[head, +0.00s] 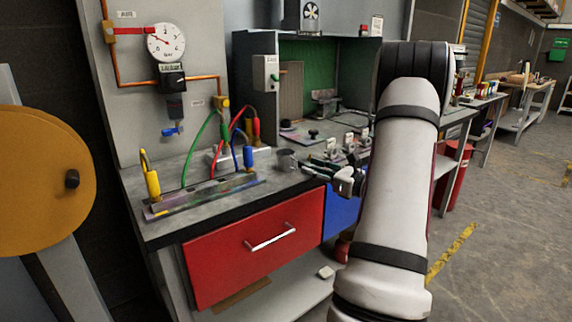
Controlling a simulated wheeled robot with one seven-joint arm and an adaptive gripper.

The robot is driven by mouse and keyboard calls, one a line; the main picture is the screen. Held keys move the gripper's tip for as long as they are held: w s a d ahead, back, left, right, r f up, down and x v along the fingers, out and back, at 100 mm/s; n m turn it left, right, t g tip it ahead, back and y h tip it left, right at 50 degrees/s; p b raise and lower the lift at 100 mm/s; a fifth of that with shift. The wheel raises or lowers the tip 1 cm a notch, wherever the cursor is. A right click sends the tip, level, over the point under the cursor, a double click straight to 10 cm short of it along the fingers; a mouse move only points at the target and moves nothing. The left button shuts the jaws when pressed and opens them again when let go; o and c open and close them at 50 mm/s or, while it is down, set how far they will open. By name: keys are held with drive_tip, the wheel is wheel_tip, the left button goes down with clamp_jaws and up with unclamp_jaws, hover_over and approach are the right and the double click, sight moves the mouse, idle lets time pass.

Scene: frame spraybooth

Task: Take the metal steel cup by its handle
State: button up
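The metal steel cup (286,160) is a small grey cup standing upright on the grey workbench (215,179), near its front edge and to the right of the coloured hoses. Its handle is too small to make out. My gripper (312,168) is just right of the cup, low over the bench, with its fingers pointing left toward it. It is too small and dark to tell whether the fingers are open or shut, or whether they touch the cup.
Yellow, green, red and blue hose fittings (220,150) stand left of the cup. A spray booth (310,85) is behind, with small metal parts (349,141) on the bench before it. A red drawer (255,250) is below the bench front. Floor at right is open.

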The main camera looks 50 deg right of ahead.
sight(288, 162)
drive_tip(key=w, duration=0.5)
drive_tip(key=shift+r+b, duration=0.25)
drive_tip(key=shift+b, duration=0.15)
clamp_jaws()
